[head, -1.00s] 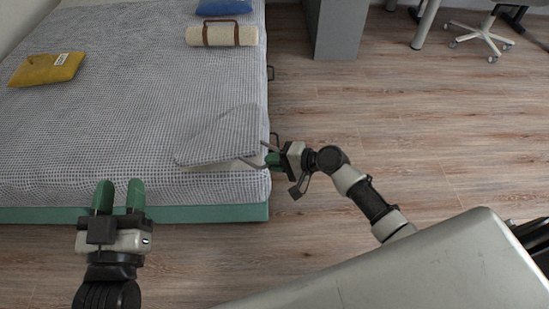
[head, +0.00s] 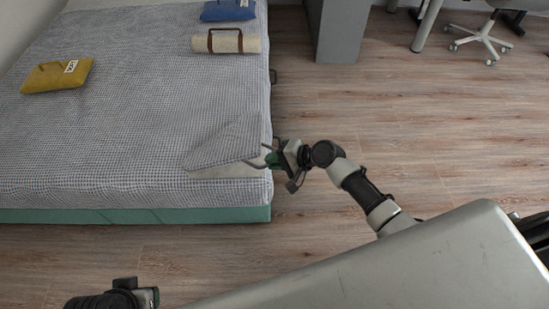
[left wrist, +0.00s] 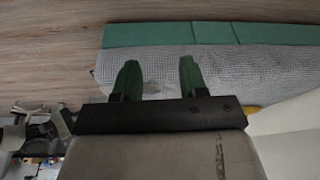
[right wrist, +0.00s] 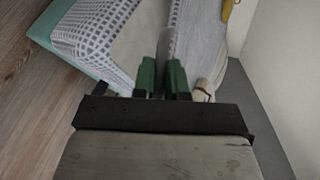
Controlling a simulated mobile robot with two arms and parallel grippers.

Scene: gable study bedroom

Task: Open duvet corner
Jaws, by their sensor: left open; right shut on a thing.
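The duvet (head: 120,110) is a grey-and-white checked cover on the bed. Its near right corner is turned back as a flap (head: 222,146), baring a strip of pale sheet (head: 240,171) under it. My right gripper (head: 270,157) is at the bed's right edge beside this flap, its arm coming from the right.
A yellow pouch (head: 55,77), a cream roll with brown straps (head: 225,44) and a blue pouch (head: 228,11) lie on the bed. The bed base (head: 130,216) is green.

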